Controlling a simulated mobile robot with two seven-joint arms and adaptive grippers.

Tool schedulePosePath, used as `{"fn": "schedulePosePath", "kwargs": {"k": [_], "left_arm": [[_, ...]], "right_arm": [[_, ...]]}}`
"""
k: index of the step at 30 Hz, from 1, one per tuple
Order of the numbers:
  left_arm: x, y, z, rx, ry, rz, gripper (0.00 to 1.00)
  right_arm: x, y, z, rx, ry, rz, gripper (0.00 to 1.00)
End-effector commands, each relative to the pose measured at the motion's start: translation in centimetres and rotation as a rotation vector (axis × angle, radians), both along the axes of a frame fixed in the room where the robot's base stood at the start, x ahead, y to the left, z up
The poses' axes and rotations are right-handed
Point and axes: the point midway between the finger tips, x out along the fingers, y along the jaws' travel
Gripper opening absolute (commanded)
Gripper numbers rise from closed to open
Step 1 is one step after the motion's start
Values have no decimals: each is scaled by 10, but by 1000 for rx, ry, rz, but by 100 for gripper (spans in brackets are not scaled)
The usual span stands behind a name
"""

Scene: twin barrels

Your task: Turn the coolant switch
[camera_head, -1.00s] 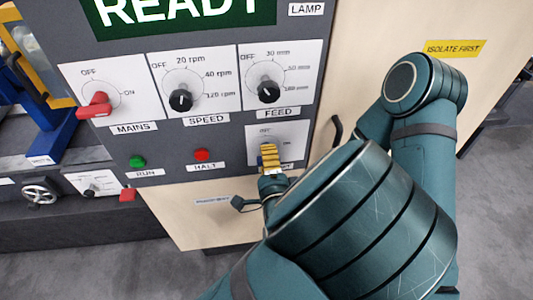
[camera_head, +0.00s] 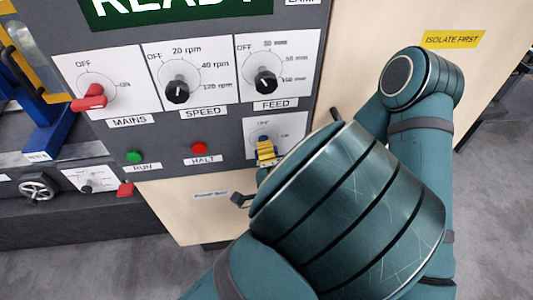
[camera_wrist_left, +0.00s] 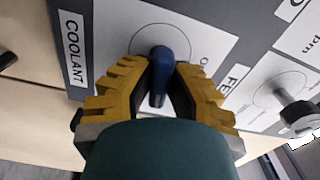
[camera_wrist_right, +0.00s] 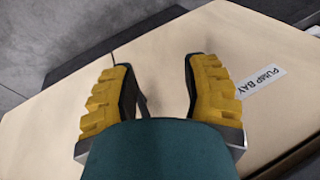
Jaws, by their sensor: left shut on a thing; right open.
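The coolant switch is a blue knob (camera_wrist_left: 158,72) on a white plate beside the COOLANT label (camera_wrist_left: 73,48) in the left wrist view. My left gripper (camera_wrist_left: 159,66) has its yellow fingers on both sides of the knob and is shut on it. In the head view, the gripper (camera_head: 266,152) is at the lower right of the grey panel, with a bit of the blue knob (camera_head: 264,139) showing. My arm hides part of that area. My right gripper (camera_wrist_right: 158,66) is open and empty in the right wrist view, in front of a pale wooden panel (camera_wrist_right: 165,35).
The panel has a red mains switch (camera_head: 90,98), black speed (camera_head: 177,91) and feed (camera_head: 265,81) knobs, a green button (camera_head: 134,157) and a red button (camera_head: 199,148). A PUMP BAY label (camera_wrist_right: 260,82) is right of my right gripper.

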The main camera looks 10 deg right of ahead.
Motion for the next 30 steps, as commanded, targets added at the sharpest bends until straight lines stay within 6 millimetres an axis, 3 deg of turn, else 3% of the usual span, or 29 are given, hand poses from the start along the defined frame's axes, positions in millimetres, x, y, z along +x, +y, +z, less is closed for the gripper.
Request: {"fn": "schedulePosePath", "kwargs": {"k": [30], "left_arm": [[2,1,-1,-957,-7,1,0]], "right_arm": [[-21,4,-75,10,48,38,47]]}}
